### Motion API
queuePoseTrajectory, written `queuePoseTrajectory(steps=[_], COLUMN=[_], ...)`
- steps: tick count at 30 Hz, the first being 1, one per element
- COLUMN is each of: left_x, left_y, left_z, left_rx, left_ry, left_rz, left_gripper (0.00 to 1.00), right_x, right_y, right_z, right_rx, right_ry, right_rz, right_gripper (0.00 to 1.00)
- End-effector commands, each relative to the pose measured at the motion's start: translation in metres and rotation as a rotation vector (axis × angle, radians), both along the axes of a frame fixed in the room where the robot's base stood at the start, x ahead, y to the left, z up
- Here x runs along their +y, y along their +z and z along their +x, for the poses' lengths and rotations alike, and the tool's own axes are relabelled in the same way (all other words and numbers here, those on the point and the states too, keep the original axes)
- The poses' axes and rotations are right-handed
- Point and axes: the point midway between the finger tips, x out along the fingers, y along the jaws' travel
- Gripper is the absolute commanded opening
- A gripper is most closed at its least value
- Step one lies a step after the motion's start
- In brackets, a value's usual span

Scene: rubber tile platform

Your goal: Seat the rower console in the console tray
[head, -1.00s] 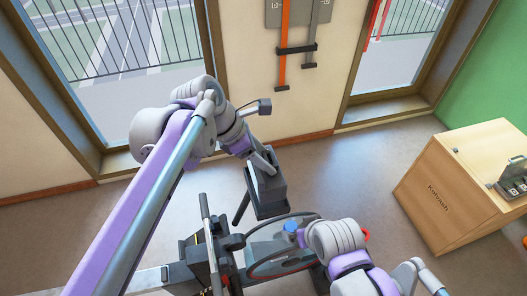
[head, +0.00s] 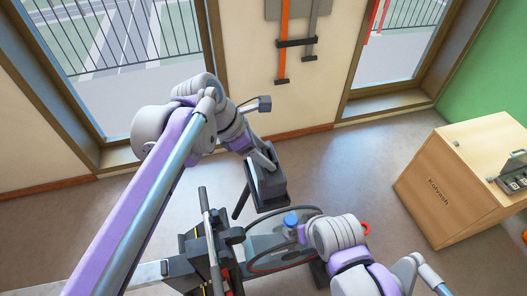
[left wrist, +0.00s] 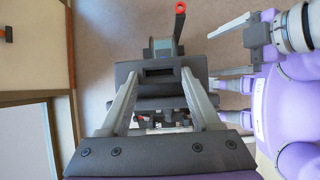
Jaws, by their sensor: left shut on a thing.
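My left gripper (head: 262,160) is shut on a dark, box-shaped rower console (head: 269,193) and holds it in the air, just above and behind the rower. In the left wrist view its two pale fingers straddle the dark console body (left wrist: 157,77), which has a slot in its face. The rowing machine (head: 262,242) stands below, with a round flywheel housing and dark upright parts. I cannot clearly pick out the console tray among them. My right arm (head: 337,240) bends over the flywheel's right side; its gripper fingers are hidden in the head view.
A wooden box (head: 437,192) stands at the right with a small dark case on it. A dark bar (head: 207,222) rises at the rower's left. A wall rack with orange and grey straps (head: 282,45) hangs between two windows. The floor behind the rower is clear.

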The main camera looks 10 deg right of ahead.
Motion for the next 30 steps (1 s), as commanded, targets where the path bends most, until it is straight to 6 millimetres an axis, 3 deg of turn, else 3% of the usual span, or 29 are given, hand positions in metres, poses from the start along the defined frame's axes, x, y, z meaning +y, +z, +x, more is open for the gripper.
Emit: queuePoseTrajectory(steps=[30], left_x=[0.0], left_y=[-0.015], left_z=[0.0], left_rx=[0.001], left_ry=[0.001], left_rz=[0.0], left_gripper=[0.0], right_x=[0.0], right_y=[-0.01], right_z=[-0.004], right_rx=[0.007], right_ry=[0.0], right_rz=[0.0], right_gripper=[1.0])
